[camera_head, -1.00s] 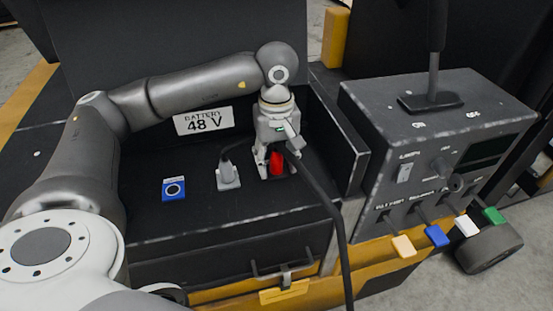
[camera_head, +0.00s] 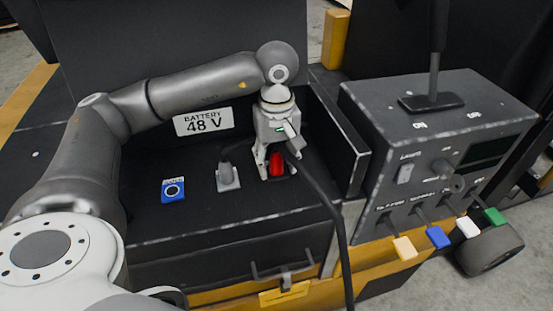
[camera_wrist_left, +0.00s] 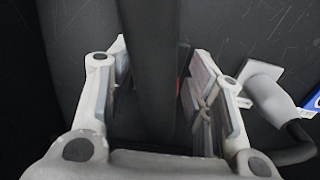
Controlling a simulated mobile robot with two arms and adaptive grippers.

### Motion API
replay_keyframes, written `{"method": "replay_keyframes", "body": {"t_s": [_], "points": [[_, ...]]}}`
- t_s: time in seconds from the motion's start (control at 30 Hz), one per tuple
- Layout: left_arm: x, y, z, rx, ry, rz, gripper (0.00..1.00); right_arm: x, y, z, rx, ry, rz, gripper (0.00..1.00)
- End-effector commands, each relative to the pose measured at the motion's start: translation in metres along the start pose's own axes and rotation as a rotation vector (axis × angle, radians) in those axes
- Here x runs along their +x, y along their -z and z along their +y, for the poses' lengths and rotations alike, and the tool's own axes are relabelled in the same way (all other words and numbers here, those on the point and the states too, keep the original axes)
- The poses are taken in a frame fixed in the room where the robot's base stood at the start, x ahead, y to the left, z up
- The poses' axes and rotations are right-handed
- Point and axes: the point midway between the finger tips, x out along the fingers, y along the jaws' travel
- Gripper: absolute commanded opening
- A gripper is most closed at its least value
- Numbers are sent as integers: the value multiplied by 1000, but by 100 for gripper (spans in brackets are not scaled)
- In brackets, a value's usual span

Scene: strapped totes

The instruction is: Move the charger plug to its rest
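A red plug body (camera_head: 276,164) stands in the black battery bay, right of centre in the head view. A thick black cable (camera_head: 328,205) runs from beside my left gripper down over the front edge; a broad black piece (camera_wrist_left: 155,80) lies between the fingers in the wrist view. My left gripper (camera_head: 276,168) points down, its fingers on either side of the red body. They look apart, with a gap beside the black piece; contact is not clear. A grey holder (camera_head: 228,177) with a dark cable stands to the left. The right gripper is not in view.
The bay's right wall (camera_head: 340,140) is close to my left gripper. A grey control box (camera_head: 440,130) with a lever and coloured switches stands farther right. The bay floor between tag and holder is clear.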

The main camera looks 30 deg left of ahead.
Motion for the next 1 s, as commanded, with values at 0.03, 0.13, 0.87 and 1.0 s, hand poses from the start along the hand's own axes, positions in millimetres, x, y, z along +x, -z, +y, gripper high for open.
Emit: {"method": "replay_keyframes", "body": {"t_s": [0.03,0.13,0.87,1.0], "points": [[0,0,0,0,0,0,38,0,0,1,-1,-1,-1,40],[0,0,0,0,0,0,25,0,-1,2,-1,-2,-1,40],[-12,0,0,0,-1,1,0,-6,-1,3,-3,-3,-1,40],[-17,0,0,0,0,1,0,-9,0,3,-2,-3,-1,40]]}}
